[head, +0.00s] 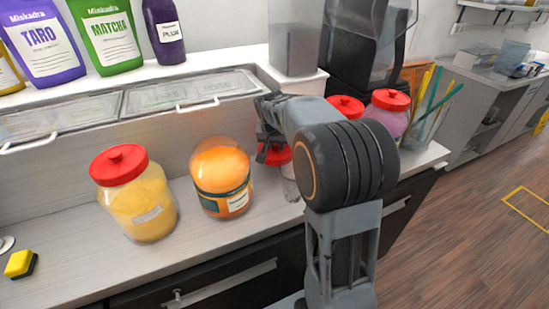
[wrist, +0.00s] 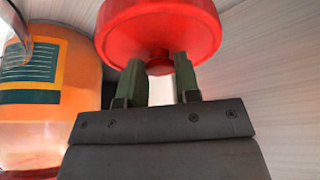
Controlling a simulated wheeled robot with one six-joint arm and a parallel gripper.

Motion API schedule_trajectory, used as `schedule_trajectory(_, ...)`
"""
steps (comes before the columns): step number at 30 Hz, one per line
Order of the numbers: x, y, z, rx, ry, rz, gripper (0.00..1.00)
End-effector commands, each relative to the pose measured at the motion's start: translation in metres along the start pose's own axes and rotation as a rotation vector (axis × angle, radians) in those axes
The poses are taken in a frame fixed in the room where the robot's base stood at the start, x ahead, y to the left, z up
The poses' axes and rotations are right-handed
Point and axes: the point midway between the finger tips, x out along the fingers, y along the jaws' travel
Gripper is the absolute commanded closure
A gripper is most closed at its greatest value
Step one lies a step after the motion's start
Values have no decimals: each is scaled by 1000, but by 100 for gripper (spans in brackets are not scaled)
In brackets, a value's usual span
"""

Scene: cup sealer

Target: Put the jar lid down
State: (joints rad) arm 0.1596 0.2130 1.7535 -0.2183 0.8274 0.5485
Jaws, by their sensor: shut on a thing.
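My gripper (wrist: 159,78) is shut on the knob of a red round jar lid (wrist: 158,28), which fills the top of the wrist view. In the head view the lid (head: 277,155) is partly hidden by my arm, just right of an orange jar with a green and orange label (head: 220,178). That jar has no red lid on it; its top shows orange. It also shows at the left of the wrist view (wrist: 66,90). The lid appears to be held above the counter, but the gap cannot be told.
A yellow jar with a red lid (head: 137,195) stands left of the orange jar. A clear cup (head: 290,184) shows partly behind my arm. Red-lidded jars (head: 388,112) and a straw holder (head: 430,122) stand to the right. The counter's front left (head: 70,262) is clear beside a yellow sponge (head: 20,263).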

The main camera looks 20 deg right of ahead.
Motion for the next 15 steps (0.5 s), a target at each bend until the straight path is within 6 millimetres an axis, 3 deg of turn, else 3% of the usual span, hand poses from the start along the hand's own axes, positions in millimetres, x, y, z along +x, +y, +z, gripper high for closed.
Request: schedule_trajectory(15,48,2,19,3,-1,2,93)
